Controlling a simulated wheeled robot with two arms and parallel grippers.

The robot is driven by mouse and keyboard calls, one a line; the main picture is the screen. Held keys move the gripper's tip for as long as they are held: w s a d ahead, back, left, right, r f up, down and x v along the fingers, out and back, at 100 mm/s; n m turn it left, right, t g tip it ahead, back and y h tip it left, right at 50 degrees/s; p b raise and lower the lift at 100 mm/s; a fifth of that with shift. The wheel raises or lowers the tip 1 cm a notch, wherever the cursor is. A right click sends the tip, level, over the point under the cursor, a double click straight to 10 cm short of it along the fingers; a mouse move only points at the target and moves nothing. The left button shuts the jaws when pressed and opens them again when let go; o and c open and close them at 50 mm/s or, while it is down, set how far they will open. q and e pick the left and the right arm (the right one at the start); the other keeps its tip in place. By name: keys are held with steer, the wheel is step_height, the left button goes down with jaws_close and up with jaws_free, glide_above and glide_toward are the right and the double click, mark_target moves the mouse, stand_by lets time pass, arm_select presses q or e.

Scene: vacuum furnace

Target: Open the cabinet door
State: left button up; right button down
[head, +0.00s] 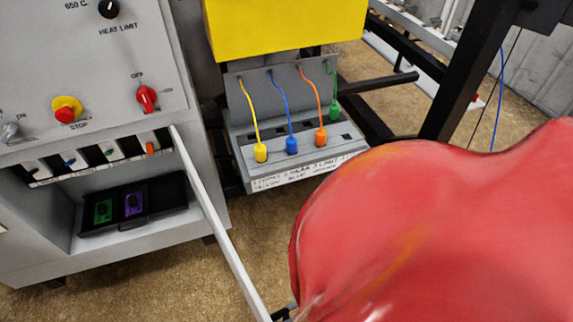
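The grey cabinet (120,240) stands at the left with its lower compartment exposed. Its door (222,228) is swung outward and shows nearly edge-on as a pale strip running from the cabinet's right side toward the bottom edge of the head view. A large red smooth shape, which looks like my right arm, fills the lower right. A small dark piece, perhaps part of my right gripper (284,312), shows beside the door's near end. Its fingers are mostly hidden, so I cannot tell whether it touches or grips the door. My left gripper is out of view.
Inside the cabinet lies a black tray (160,220) with a green and a purple piece. A red stop button (65,112) and a red switch (147,97) are above. A grey panel (250,180) with coloured plugs stands right of the cabinet. Brown floor is clear between.

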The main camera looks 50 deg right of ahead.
steer(key=shift+s+f, duration=0.1)
steer(key=c, duration=0.8)
jaws_free()
steer(key=b+v, duration=0.5)
steer(key=v, duration=1.2)
steer(key=shift+d, duration=0.2)
